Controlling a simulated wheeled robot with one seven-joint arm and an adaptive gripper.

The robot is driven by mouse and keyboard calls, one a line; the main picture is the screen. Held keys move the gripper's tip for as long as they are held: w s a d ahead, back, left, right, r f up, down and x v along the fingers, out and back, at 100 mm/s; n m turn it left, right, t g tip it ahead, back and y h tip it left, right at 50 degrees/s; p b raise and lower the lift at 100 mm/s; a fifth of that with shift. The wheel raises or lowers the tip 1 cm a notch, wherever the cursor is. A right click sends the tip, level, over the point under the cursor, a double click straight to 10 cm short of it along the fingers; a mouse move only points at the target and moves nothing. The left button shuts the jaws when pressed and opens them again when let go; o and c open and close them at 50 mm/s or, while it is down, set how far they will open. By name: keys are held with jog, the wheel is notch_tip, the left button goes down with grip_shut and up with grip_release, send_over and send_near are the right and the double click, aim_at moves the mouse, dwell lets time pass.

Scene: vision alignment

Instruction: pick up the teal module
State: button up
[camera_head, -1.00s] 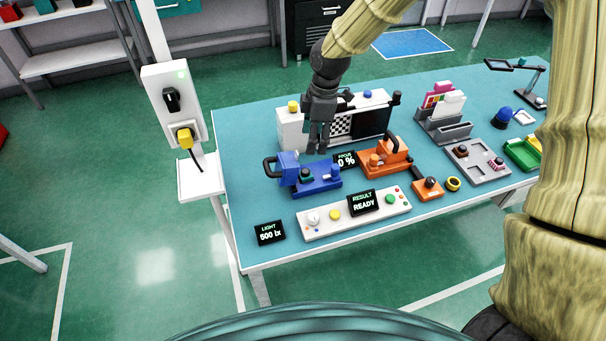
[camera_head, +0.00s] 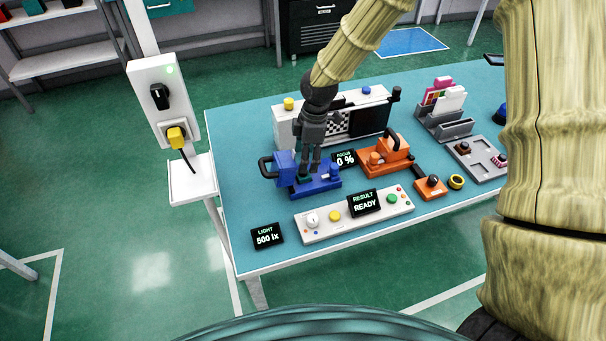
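The teal module (camera_head: 304,179) sits in the blue fixture (camera_head: 322,187) on the table, a small teal block mostly covered by my fingers. My gripper (camera_head: 309,170) points down from above the blue fixture, with its fingertips right at the module. A narrow gap shows between the two fingers, and they look open. Whether they touch the module's sides cannot be made out.
The orange fixture (camera_head: 384,160) stands right of the blue one. The white control panel (camera_head: 313,222) lies in front, and a white box with a checker pattern (camera_head: 287,127) stands behind. The blue fixture's upright and black handle (camera_head: 266,168) are close at left.

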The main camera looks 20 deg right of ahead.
aim_at(303, 175)
jog(key=shift+s+a+f+p, duration=0.15)
jog(key=shift+f+p, duration=0.2)
jog(key=shift+f, duration=0.3)
jog(key=shift+a+f+p, duration=0.15)
jog(key=shift+f+p, duration=0.15)
jog(key=shift+f, duration=0.7)
jog(key=shift+a+f+p, duration=0.15)
jog(key=shift+f+p, duration=0.15)
jog(key=shift+f, duration=0.7)
jog(key=c, duration=1.1)
